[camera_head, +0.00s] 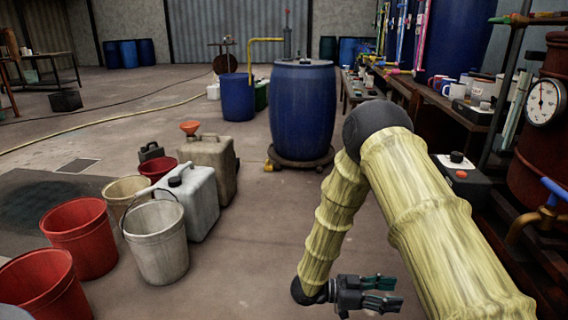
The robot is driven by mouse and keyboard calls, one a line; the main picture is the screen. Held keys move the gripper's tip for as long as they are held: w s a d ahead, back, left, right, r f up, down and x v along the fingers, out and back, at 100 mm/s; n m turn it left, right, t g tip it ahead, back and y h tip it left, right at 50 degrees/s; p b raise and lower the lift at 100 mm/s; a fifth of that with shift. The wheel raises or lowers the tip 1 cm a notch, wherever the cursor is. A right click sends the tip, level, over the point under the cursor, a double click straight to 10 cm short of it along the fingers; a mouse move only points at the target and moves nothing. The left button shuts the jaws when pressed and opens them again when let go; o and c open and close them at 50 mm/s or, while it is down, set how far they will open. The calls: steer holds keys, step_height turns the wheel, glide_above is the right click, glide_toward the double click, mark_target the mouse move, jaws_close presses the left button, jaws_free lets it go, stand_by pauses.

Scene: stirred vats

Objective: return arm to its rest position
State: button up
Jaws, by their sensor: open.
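My gripper (390,292) is at the lower middle of the view, low over the bare floor. Its two dark, teal-tinted fingers point right and stand apart, with nothing visible between them. My arm, in a yellowish sleeve, comes in from the lower right, rises to a dark elbow joint, and bends down to the gripper.
Buckets and canisters, among them a white bucket (158,245) and a white canister (196,205), stand at left. A blue drum (302,110) is on a wheeled base ahead. A cluttered bench (470,118) and a red vat (548,130) with a gauge (543,102) line the right.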

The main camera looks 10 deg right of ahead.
step_height(320, 180, down, 9)
steer(key=d+n+t+y+p, duration=0.2)
steer(key=n+t+y, duration=0.2)
steer(key=n+t, duration=0.35)
steer(key=s+a+f+n+t+y+p, duration=0.25)
steer(key=s+f+n+y, duration=0.25)
steer(key=f, duration=0.3)
steer(key=s+a+f+n+g+y+p, duration=0.1)
steer(key=s+a+f+n+g+y, duration=0.25)
steer(key=s, duration=0.95)
steer(key=s+a+r+n+g+y+p, duration=0.1)
steer(key=s+a+n+g+y, duration=0.3)
steer(key=s+a, duration=0.55)
step_height(320, 180, up, 37)
steer(key=s+d+p, duration=0.2)
steer(key=p, duration=3.5)
steer(key=shift+s+d+r+t+y, duration=0.15)
steer(key=shift+r+t+y, duration=0.05)
steer(key=shift+t+y, duration=0.25)
steer(key=shift+s+d, duration=0.1)
